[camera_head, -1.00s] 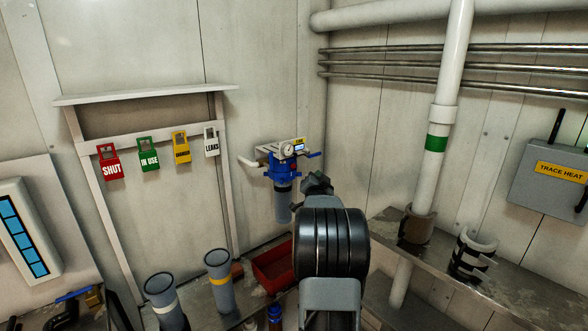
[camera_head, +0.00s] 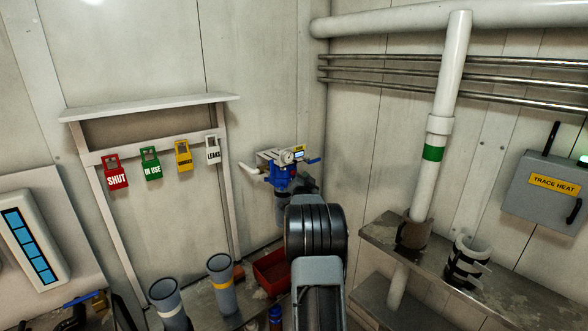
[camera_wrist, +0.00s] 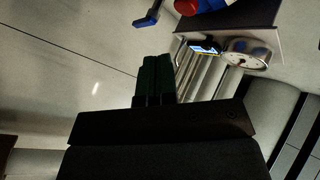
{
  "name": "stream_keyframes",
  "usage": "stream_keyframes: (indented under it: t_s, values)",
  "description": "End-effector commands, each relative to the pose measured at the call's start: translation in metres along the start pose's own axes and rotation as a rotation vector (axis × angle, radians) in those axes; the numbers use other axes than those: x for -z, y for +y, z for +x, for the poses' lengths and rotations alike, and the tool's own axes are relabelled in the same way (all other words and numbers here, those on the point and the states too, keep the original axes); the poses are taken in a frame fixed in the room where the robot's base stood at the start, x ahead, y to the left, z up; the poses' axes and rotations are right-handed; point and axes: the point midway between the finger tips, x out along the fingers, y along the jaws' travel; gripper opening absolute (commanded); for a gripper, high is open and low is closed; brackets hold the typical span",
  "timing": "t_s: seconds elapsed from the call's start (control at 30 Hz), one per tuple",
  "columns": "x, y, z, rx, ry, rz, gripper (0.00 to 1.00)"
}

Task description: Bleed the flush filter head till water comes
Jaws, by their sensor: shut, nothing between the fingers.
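The blue filter head (camera_head: 281,176) is mounted on the far wall, near the corner. It has a round gauge (camera_head: 286,157), a small lit display (camera_head: 299,154) and a blue lever (camera_head: 314,161) at its right. Its bowl below is partly hidden by my arm. The wrist view shows the gauge (camera_wrist: 247,53), the display (camera_wrist: 205,46) and the blue lever (camera_wrist: 147,18) close by. A red and blue part (camera_wrist: 190,6) is cut off at the top edge. My gripper (camera_wrist: 155,60) is shut and empty, its dark fingertips apart from the lever. In the head view my arm mostly hides it.
A red tray (camera_head: 270,273) lies below the filter head. Two grey cylinders (camera_head: 221,287) stand to its left. A rack with coloured tags (camera_head: 150,163) hangs on the left wall. A metal shelf (camera_head: 460,261) and a vertical white pipe (camera_head: 447,80) are at right.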

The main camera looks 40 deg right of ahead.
Motion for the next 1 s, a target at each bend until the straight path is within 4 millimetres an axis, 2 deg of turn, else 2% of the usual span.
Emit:
stream_keyframes:
  t_s: [0.33,1.0]
  values:
    - [-0.012,-0.011,0.016,0.001,0.002,0.001,0.00]
    - [-0.013,-0.012,0.017,0.000,0.001,0.001,0.00]
